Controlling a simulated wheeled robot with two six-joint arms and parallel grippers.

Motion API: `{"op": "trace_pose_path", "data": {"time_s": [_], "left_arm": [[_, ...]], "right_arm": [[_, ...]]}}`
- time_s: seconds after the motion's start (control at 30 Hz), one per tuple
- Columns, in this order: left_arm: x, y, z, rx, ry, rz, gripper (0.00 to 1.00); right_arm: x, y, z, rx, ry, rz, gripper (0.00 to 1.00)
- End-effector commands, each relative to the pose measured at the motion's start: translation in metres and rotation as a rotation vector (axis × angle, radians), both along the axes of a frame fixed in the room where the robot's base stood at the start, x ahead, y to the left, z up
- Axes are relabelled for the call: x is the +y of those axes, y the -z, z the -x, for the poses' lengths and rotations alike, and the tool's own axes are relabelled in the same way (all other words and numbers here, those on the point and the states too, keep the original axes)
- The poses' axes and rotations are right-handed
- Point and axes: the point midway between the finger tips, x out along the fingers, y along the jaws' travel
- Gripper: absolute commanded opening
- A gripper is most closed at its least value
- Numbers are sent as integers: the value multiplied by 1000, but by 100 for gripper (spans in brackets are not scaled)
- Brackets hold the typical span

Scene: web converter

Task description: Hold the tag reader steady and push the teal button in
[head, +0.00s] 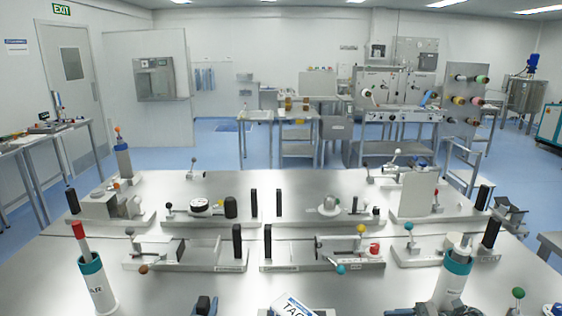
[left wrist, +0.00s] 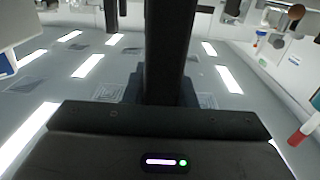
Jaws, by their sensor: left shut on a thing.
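My left gripper (head: 205,306) shows only as a small dark shape at the bottom edge of the head view. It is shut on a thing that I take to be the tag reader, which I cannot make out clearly. In the left wrist view a dark upright bar (left wrist: 171,50) stands in the middle, above a dark body with a pink light strip and a green dot. I cannot make out the teal button on the reader.
A steel table carries several fixtures with black posts. A teal knob (head: 341,269) is on the front middle fixture, another teal knob (head: 408,227) on the right one. A white tube with a red-topped stick (head: 93,282) stands at left, another tube (head: 452,285) at right.

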Motion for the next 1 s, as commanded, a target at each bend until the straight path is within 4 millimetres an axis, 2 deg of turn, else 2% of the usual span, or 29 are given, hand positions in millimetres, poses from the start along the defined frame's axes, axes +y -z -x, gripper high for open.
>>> {"op": "trace_pose_path", "data": {"time_s": [0.03,0.2,0.23,0.33,0.6,0.73,0.87,1.0], "left_arm": [[-1,6,1,15,3,-1,0],[-1,6,1,14,3,0,0],[-1,6,1,13,3,0,29],[0,4,0,9,2,1,49],[0,1,0,2,1,1,49],[0,0,7,2,0,1,49],[1,1,26,4,0,2,49],[3,2,55,5,0,3,49]], "right_arm": [[0,0,0,0,0,0,56],[0,0,0,0,0,0,56],[0,0,0,0,0,0,56],[0,0,0,0,0,0,56],[0,0,0,0,0,0,56],[0,0,0,0,0,0,56],[0,0,0,0,0,0,56],[0,0,0,0,0,0,56]]}}
